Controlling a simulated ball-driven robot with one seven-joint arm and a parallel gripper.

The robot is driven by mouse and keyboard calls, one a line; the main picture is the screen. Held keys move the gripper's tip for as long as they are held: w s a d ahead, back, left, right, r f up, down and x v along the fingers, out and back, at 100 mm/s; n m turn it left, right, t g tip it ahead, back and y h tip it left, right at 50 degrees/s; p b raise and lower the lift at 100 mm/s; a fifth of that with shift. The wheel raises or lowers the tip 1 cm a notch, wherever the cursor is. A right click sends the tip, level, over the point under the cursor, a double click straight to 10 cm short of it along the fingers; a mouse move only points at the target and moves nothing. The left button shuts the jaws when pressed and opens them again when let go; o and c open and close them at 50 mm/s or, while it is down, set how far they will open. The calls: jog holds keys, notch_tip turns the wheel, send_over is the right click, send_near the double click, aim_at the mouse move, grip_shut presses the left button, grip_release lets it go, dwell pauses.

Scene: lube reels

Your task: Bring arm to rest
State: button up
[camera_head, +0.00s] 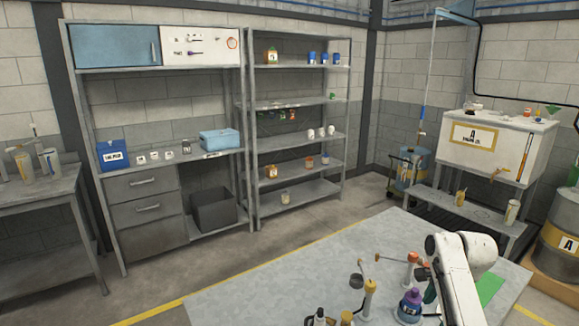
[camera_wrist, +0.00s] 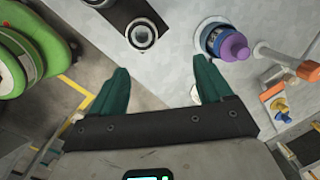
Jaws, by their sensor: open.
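My gripper (camera_wrist: 160,68) is open in the wrist view. Its two dark green fingers stand apart with nothing between them. Below it lies the grey worktable (camera_wrist: 175,80), which also shows in the head view (camera_head: 290,280). A blue bottle with a purple cap (camera_wrist: 230,46) stands beyond the right finger. A dark round-topped container (camera_wrist: 142,35) stands beyond the gap between the fingers. In the head view my white arm reaches over the front right of the table, and the gripper is largely hidden there.
The purple-capped bottle (camera_head: 410,303) and orange-topped items (camera_head: 369,288) stand close beside my arm. A large green round object (camera_wrist: 30,50) is at the wrist view's left. Shelves (camera_head: 300,105) and a white tank (camera_head: 495,145) stand behind. The table's left part is clear.

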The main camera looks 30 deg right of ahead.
jog(key=a+f+n+t, duration=0.1)
jog(key=a+f+n, duration=0.3)
jog(key=a, duration=0.6)
jog(key=a+f+n, duration=0.2)
jog(key=a+n, duration=0.4)
jog(key=a, duration=0.3)
jog(key=s+a+r+n+t, duration=0.2)
jog(key=s+a+r+n, duration=0.1)
jog(key=s+a+n, duration=1.1)
jog(key=s+f+m+g+b, duration=0.1)
jog(key=s+f+g+b, duration=0.2)
jog(key=f, duration=0.7)
jog(key=s+b, duration=0.2)
jog(key=s, duration=0.2)
jog(key=shift+d+f+h, duration=0.3)
jog(key=shift+d, duration=0.05)
